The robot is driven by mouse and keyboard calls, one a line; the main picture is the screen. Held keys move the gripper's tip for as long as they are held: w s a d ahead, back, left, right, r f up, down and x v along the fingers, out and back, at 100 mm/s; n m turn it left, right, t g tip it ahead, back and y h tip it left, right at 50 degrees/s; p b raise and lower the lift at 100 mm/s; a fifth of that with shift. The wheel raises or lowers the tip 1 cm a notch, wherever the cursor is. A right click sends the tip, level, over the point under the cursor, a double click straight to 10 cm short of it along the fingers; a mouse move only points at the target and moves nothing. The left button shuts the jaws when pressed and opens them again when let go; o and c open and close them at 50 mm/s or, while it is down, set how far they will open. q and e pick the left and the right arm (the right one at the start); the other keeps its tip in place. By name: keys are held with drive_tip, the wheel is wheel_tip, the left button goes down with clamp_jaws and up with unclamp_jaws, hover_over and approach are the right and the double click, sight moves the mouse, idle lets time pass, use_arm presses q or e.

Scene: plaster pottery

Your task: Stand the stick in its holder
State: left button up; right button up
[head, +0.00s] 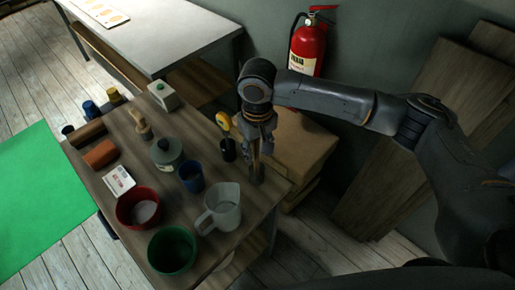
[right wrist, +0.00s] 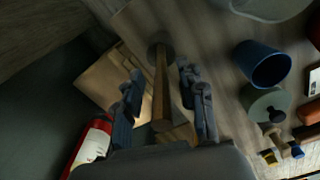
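The wooden stick (right wrist: 161,90) stands upright near the table's right corner in the head view (head: 255,160). Its lower end meets a round, grey-brown piece (right wrist: 160,44), which looks like the holder; it also shows in the head view (head: 257,176). How deep the stick sits is hidden. My right gripper (head: 260,139) is above it, pointing down around the stick's upper part. In the right wrist view its two fingers (right wrist: 163,104) are spread on either side of the stick, with a visible gap to each. My left gripper is not in view.
Close by stand a dark cup (head: 228,152) with a yellow-topped tool, a clear jug (head: 222,208) and a blue cup (head: 191,178). A red bowl (head: 138,208), green bowl (head: 172,251) and lidded pot (head: 167,154) are farther left. Cardboard boxes (head: 302,140) stand behind the corner.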

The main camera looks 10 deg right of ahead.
wheel_tip(320, 180, up, 12)
idle(0.7)
idle(0.9)
